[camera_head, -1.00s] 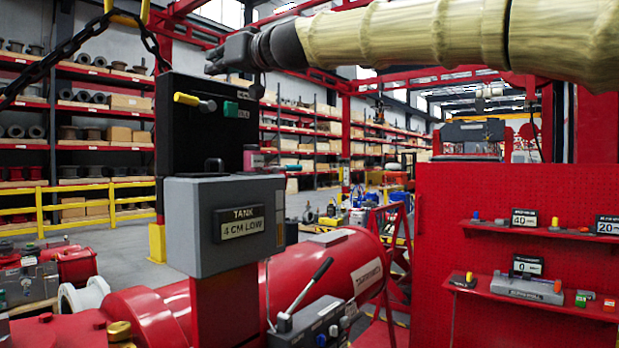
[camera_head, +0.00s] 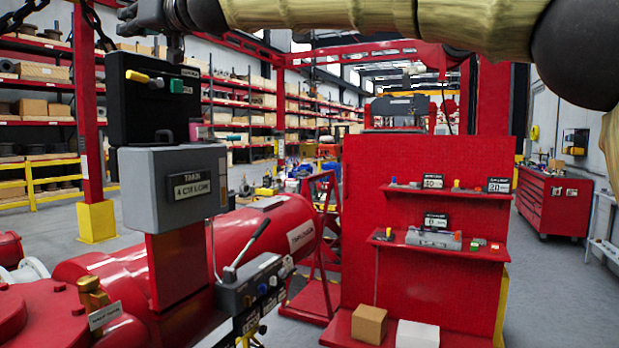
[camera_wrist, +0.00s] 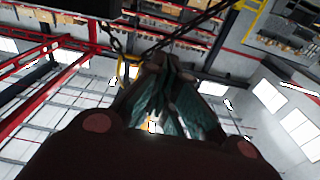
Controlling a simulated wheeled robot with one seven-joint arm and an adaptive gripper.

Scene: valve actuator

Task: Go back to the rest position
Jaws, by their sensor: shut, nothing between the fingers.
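My gripper (camera_wrist: 165,75) shows in the wrist view with its fingers together, and it holds nothing. Behind it in that view are roof beams, windows and a chain. In the head view my arm, in a tan sleeve, reaches across the top from the right. The dark gripper end (camera_head: 172,14) is at the upper left, and its fingertips are cut off or too unclear to make out. It appears above the black control box (camera_head: 150,98) with a yellow handle and a green button.
A red pegboard stand (camera_head: 375,280) with two small shelves is right of centre. A red tool cabinet (camera_head: 553,203) stands at the right. Open grey floor lies between stand and cabinet.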

